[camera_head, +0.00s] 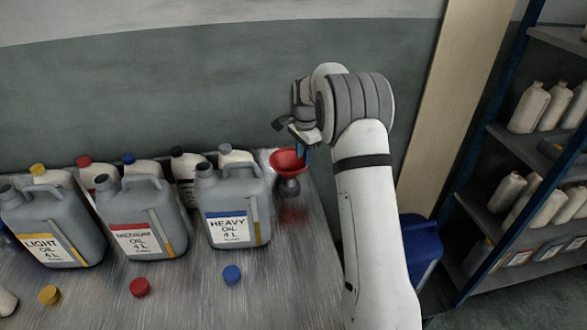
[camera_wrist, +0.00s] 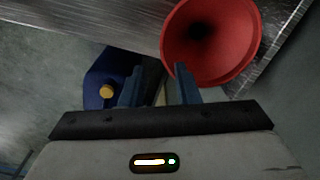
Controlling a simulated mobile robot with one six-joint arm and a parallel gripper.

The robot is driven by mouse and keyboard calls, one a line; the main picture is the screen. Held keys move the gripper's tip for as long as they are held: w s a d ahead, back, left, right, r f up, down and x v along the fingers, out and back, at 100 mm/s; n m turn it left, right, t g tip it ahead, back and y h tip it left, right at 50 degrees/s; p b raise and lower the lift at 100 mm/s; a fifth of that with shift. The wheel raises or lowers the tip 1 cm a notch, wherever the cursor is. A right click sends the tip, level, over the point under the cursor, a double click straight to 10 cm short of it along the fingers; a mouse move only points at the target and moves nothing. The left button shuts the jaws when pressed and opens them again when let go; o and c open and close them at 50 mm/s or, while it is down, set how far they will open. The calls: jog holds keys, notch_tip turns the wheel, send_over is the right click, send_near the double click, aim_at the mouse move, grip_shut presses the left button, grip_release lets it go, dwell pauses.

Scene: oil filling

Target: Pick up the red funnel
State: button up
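The red funnel (camera_head: 289,161) stands upright at the right end of the metal table, its wide mouth up and a dark grey part below it. In the wrist view the red funnel (camera_wrist: 212,42) fills the top right. My gripper (camera_head: 297,143) is at the funnel's rim from behind and above. In the wrist view my gripper (camera_wrist: 158,84) has its two blue fingers apart. The right finger overlaps the lower left rim, and the left finger is outside the funnel. The rim's left edge lies between them in the picture; I cannot tell whether either finger touches it.
The heavy oil jug (camera_head: 236,207) stands just left of the funnel. The medium oil jug (camera_head: 142,219), light oil jug (camera_head: 53,225) and smaller bottles continue leftward. Loose caps, blue (camera_head: 232,274), red (camera_head: 140,287) and yellow (camera_head: 49,294), lie in front. Shelves (camera_head: 530,160) stand at right.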

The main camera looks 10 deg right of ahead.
jog(key=f, duration=0.1)
jog(key=f+p, duration=0.1)
jog(key=f, duration=0.3)
jog(key=shift+w+a+f+p, duration=0.15)
jog(key=shift+w+a+p, duration=0.05)
jog(key=shift+w+p, duration=0.15)
grip_shut()
